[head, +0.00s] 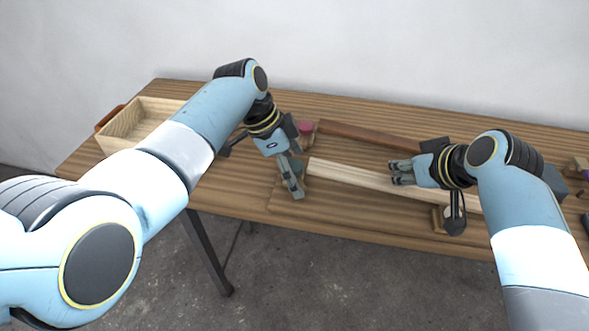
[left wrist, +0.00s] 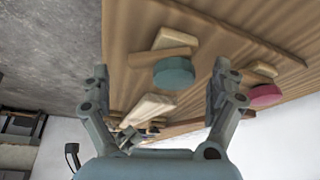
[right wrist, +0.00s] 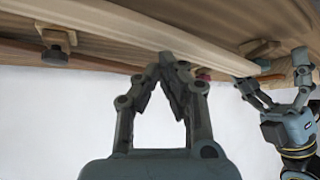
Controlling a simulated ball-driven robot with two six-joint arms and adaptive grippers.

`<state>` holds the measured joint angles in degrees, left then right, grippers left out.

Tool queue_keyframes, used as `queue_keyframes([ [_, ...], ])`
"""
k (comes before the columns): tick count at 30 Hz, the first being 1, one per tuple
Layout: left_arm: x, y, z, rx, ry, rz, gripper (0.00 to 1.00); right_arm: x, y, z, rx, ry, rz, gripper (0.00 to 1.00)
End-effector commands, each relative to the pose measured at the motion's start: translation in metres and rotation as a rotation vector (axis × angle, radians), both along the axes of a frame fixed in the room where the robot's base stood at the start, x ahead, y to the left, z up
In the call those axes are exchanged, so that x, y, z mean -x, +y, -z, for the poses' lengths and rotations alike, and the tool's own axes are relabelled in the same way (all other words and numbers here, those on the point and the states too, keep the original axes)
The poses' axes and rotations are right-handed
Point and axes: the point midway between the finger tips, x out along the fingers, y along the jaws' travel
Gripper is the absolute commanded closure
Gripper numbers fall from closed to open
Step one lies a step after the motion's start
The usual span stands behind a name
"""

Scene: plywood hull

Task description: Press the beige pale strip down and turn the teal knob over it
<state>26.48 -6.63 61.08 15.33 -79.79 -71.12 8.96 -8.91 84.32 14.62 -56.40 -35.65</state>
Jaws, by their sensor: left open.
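The beige pale strip (head: 345,174) lies lengthwise on the table and also shows in the right wrist view (right wrist: 215,55). The teal knob (left wrist: 174,72) sits beside a wooden bar (left wrist: 160,57) in the left wrist view; in the head view my left gripper hides it. My left gripper (head: 293,178) is open and empty, near the strip's left end, with the knob beyond and between its fingertips in its wrist view. My right gripper (head: 398,173) has its fingers together at the strip, tips at or very near it; I cannot tell whether they touch.
A pink knob (head: 305,127) stands behind my left gripper, near a dark brown strip (head: 365,135). A wooden tray (head: 118,128) stands at the left. A dark box (head: 555,181) is at the right.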

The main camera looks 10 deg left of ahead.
Motion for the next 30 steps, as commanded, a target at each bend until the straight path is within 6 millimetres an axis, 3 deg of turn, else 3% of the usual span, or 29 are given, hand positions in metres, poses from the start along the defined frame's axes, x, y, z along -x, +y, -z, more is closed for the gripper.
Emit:
queue_keyframes([
  [11, -0.0009, -0.0030, 0.0074, 0.000, -0.001, 0.000, 0.06, -0.0001, 0.0001, -0.0001, 0.000, 0.000, 0.000, 1.00],
  [25, -0.0008, -0.0028, 0.0072, 0.000, -0.001, 0.001, 0.64, -0.0001, 0.0000, -0.0001, 0.000, 0.000, 0.000, 1.00],
  [30, -0.0009, -0.0027, 0.0073, -0.001, -0.001, 0.001, 0.64, 0.0000, 0.0000, 0.0011, 0.000, 0.000, 0.000, 1.00],
])
